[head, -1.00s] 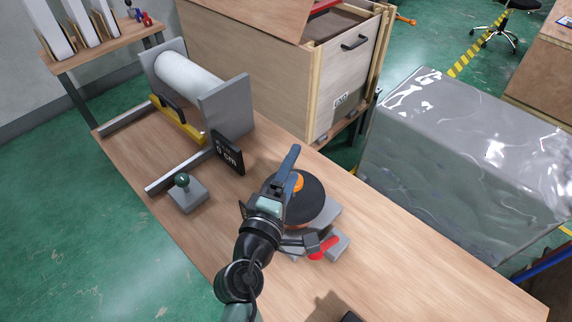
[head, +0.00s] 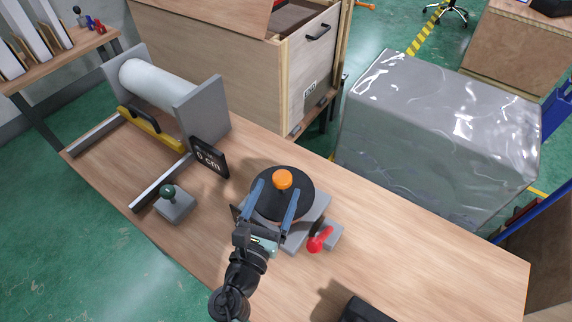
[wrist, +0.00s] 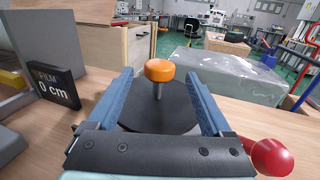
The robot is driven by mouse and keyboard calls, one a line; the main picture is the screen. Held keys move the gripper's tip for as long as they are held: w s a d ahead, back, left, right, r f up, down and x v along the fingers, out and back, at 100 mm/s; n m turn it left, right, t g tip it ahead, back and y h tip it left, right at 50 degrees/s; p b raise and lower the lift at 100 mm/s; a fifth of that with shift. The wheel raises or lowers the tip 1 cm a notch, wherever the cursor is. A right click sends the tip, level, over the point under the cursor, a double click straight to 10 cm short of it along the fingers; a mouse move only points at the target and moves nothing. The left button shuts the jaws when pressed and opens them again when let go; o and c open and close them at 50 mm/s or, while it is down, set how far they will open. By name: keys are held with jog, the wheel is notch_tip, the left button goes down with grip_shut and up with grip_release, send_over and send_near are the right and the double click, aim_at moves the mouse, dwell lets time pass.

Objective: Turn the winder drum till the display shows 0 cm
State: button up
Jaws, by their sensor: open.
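The winder drum is a black disc (head: 303,188) with an orange knob (head: 282,179), on a grey base. The display (head: 209,157) stands to its left; in the wrist view the display (wrist: 52,88) reads "FILM 0 cm". My gripper (head: 276,187) is open over the near side of the drum, one blue finger each side. In the wrist view the orange knob (wrist: 159,71) stands on its stem between and ahead of the fingertips, with clear gaps to both. My gripper hides part of the disc.
A red-knobbed lever (head: 318,242) sits right of the drum. A green-knobbed grey block (head: 174,204) and a white roll in a grey frame (head: 160,85) are on the left.

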aim_at(285, 171)
jog(key=x, duration=0.7)
jog(key=shift+w+d, duration=0.1)
jog(key=shift+w, duration=0.25)
grip_shut()
